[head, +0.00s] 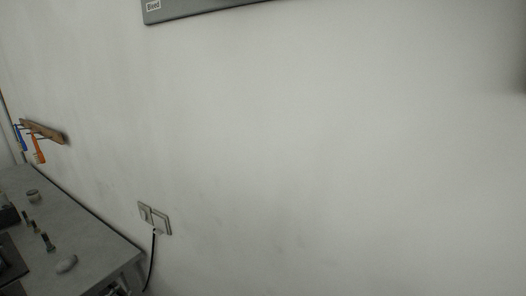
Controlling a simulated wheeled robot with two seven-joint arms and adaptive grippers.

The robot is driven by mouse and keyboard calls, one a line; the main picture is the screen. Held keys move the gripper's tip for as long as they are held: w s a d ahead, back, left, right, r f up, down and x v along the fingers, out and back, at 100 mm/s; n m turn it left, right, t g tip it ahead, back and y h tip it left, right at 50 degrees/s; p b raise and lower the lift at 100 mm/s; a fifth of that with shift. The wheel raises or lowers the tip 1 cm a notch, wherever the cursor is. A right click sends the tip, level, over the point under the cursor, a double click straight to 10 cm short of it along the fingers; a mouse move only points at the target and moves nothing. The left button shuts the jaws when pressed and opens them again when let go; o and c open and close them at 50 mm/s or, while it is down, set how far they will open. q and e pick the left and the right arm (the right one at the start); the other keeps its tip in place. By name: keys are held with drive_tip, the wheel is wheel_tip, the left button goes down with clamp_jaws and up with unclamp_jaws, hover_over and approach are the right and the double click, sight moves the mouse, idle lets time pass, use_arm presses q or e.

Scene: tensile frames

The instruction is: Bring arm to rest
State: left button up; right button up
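Neither of my grippers nor any part of my arms shows in the head view. The view is mostly a bare pale wall (320,150). How my arms stand cannot be seen here.
A grey table (97,252) with several small objects on it, one a rounded grey piece (66,264), stands at the lower left. A wooden rack (45,131) with blue and orange tools, a wall socket (155,218) with a black cable, and a grey panel (190,8) are on the wall.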

use_arm(q)
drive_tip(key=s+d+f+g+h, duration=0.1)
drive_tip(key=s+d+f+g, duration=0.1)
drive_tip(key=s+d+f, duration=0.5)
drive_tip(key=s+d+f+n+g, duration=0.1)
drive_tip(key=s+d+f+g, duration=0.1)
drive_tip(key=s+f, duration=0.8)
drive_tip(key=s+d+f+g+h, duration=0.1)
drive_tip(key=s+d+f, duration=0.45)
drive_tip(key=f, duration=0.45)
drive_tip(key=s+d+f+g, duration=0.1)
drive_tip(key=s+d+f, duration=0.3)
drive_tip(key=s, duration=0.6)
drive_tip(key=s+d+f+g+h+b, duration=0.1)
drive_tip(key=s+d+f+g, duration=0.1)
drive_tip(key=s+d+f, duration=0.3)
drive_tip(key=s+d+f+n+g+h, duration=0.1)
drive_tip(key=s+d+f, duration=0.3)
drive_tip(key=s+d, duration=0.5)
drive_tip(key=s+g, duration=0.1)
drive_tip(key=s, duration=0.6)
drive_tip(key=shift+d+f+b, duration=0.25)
drive_tip(key=shift+b, duration=0.1)
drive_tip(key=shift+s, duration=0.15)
